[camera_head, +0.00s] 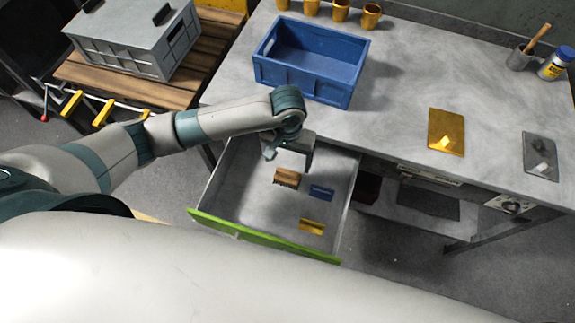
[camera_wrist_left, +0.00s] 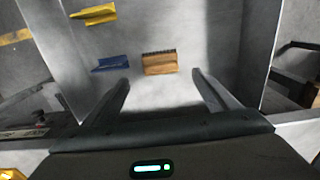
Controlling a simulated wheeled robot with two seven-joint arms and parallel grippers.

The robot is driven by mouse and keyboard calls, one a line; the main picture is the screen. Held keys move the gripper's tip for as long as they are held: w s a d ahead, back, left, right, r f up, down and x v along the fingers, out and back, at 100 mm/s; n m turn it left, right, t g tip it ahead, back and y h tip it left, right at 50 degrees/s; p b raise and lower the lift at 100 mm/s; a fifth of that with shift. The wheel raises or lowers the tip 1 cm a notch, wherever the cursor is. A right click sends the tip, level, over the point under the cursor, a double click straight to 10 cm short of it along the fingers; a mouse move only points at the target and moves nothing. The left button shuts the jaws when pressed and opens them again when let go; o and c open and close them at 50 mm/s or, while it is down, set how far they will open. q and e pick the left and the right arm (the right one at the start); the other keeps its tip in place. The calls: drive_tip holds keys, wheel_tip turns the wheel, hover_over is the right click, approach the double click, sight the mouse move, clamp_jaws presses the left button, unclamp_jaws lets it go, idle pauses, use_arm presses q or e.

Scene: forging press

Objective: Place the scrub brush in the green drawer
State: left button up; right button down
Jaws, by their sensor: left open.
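The green drawer (camera_head: 262,236) is pulled open under the front of the workbench, and its grey floor shows. The scrub brush (camera_head: 287,177), with a wooden back and dark bristles, lies inside on the drawer floor. In the left wrist view the brush (camera_wrist_left: 160,63) is ahead of the fingertips and apart from them. My left gripper (camera_head: 290,158) is over the drawer near the brush. Its two fingers (camera_wrist_left: 161,82) are spread with nothing between them. My right gripper is not seen in either view.
A blue item (camera_head: 321,192) and a yellow item (camera_head: 312,226) also lie in the drawer. A blue crate (camera_head: 310,85) stands on the workbench above it. A gold plate (camera_head: 446,131) and a grey plate (camera_head: 540,155) lie on the right. The bench middle is clear.

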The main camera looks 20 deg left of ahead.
use_arm(q)
drive_tip(key=shift+r, duration=0.8)
